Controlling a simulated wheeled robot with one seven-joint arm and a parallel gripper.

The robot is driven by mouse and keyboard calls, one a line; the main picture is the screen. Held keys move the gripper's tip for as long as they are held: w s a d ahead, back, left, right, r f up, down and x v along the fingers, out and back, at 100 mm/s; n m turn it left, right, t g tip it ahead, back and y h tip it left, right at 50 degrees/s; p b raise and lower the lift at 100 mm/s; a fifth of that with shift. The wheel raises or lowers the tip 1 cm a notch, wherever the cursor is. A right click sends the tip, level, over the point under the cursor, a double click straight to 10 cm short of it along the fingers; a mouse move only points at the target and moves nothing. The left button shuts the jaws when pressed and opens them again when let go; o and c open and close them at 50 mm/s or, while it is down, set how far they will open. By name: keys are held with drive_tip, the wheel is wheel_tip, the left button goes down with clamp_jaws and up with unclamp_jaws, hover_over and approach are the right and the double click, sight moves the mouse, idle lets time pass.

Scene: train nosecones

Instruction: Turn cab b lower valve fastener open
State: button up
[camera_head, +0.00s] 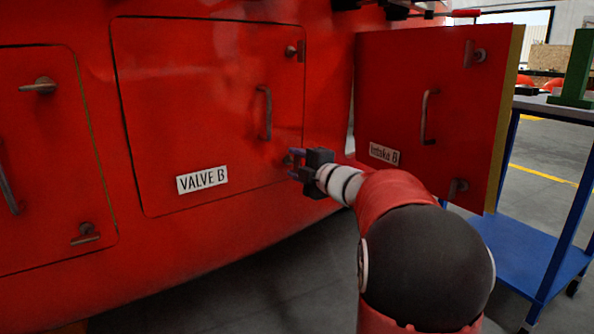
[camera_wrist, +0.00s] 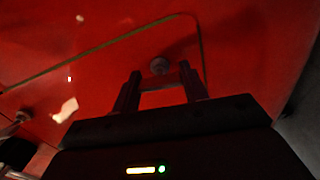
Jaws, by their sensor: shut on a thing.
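The red VALVE B panel (camera_head: 215,110) is closed in its outline on the red nosecone. Its lower fastener (camera_head: 287,160) is at the panel's lower right corner, partly hidden by my gripper (camera_head: 297,164). In the wrist view the fastener's round grey base (camera_wrist: 160,65) shows just beyond and between the fingertips. My gripper (camera_wrist: 160,74) is shut on the fastener, one dark finger on each side. The fastener's lever angle cannot be told. The upper valve fastener (camera_head: 293,50) is at the upper right corner of the panel.
A vertical handle (camera_head: 265,113) is on the valve panel above my gripper. The Intake B door (camera_head: 410,90) stands swung open at the right, close to my arm. A blue cart (camera_head: 530,250) is beyond it. Another closed panel (camera_head: 40,190) is at the left.

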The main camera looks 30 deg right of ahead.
drive_tip(key=shift+n, duration=0.7)
drive_tip(key=o, duration=1)
drive_tip(key=shift+s, duration=0.1)
drive_tip(key=v, duration=0.7)
drive_tip(key=shift+s, duration=0.3)
